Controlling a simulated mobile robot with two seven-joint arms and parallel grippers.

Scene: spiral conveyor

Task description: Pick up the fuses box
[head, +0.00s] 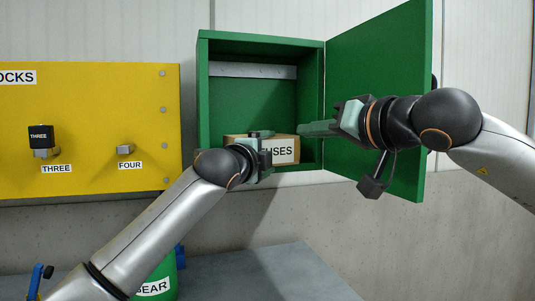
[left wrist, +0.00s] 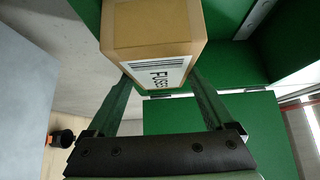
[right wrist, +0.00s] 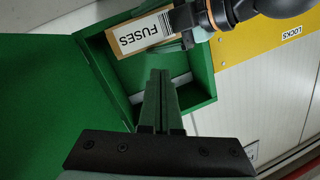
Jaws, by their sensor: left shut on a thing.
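The fuses box (head: 285,141) is a tan carton with a white label reading FUSES, at the front of the green cabinet (head: 203,100). My left gripper (head: 264,150) is shut on it, partly covering it in the head view. In the left wrist view the fuses box (left wrist: 153,28) sits between the two fingers (left wrist: 162,84). The label also shows on the box in the right wrist view (right wrist: 148,33). I cannot tell whether the box touches the cabinet floor. My right gripper (head: 304,129) is shut and empty in front of the cabinet opening, right of the box.
The green cabinet door (head: 375,60) stands open on the right, behind my right arm. Below are a grey table (head: 270,275) and a green bin (head: 165,275) labelled with letters ending in EAR.

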